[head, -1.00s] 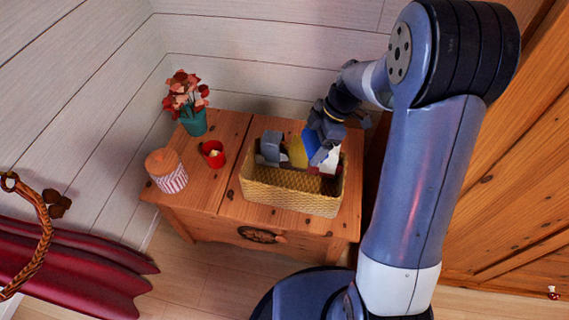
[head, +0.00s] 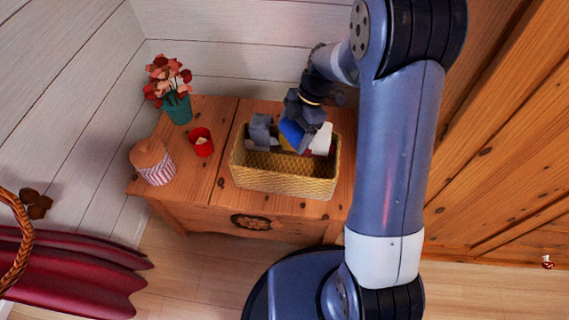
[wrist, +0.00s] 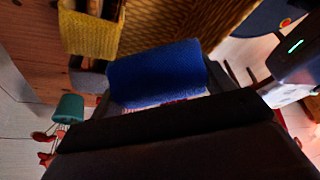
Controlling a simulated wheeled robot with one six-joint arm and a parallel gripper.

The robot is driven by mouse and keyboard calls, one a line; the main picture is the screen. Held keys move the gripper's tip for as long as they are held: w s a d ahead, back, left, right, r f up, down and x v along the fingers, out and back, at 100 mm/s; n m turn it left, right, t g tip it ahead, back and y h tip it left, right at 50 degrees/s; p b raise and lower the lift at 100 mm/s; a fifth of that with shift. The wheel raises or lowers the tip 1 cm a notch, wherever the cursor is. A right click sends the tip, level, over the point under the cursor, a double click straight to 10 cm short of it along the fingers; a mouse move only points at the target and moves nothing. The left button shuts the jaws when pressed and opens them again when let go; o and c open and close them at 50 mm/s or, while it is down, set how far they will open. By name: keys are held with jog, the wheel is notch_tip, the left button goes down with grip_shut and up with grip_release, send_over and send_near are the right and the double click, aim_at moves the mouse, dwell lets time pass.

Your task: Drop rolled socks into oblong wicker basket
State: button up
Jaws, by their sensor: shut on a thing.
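The rolled socks are a blue roll (wrist: 158,75), gripped between my fingers in the wrist view. In the head view the blue roll (head: 291,134) shows at the back part of the oblong wicker basket (head: 285,187). My gripper (head: 303,126) is shut on it, pointing down. The basket stands on a wooden chest and its woven side also shows in the wrist view (wrist: 185,24). The roll appears over the basket; its exact height above the floor of the basket is hard to tell. My fingers hide part of it.
In the basket's back part are a grey item (head: 261,133) and a white item (head: 322,139); its front is empty. On the chest's left stand a red cup (head: 201,142), a striped jar (head: 154,163) and a teal flower pot (head: 178,109). A wooden wall is at right.

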aim_at(291, 128)
jog(key=o, duration=1)
jog(key=p+v, duration=0.2)
jog(key=v, duration=0.8)
jog(key=shift+r, duration=0.4)
jog(key=shift+d, duration=0.15)
jog(key=b+x, duration=0.2)
jog(key=x, duration=0.9)
notch_tip(291, 128, up, 4)
jog(key=p, duration=0.2)
jog(key=shift+p, duration=0.3)
jog(key=shift+w+r+p, duration=0.1)
jog(key=shift+r+p, duration=0.3)
jog(key=shift+r, duration=0.4)
jog(key=shift+f, duration=0.1)
